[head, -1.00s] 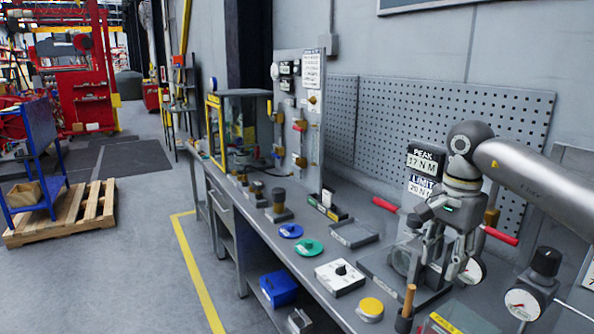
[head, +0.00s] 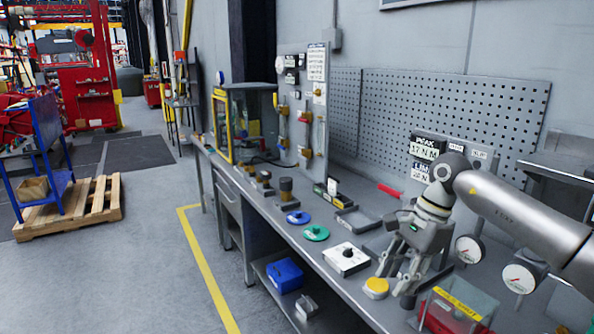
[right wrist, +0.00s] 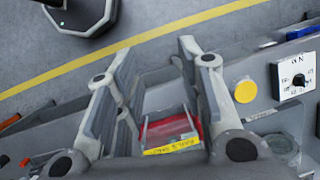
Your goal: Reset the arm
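My right gripper (head: 398,275) hangs above the front edge of the workbench, near a yellow round button (head: 376,287). In the right wrist view the gripper (right wrist: 155,65) has its fingers spread with nothing held between them. Below the fingers is a clear box with a yellow label (head: 458,304) and red inside; the label also shows in the right wrist view (right wrist: 172,146). A red handle (head: 390,190) sticks out left of the torque display (head: 424,148), which reads 17 N M at peak. The fixture below the display is mostly hidden by my right arm. My left gripper is not in view.
A white dial box (head: 346,258), a green disc (head: 316,233) and a blue disc (head: 298,217) lie along the bench. Two gauges (head: 519,278) stand at the right. A pegboard (head: 440,110) closes off the back.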

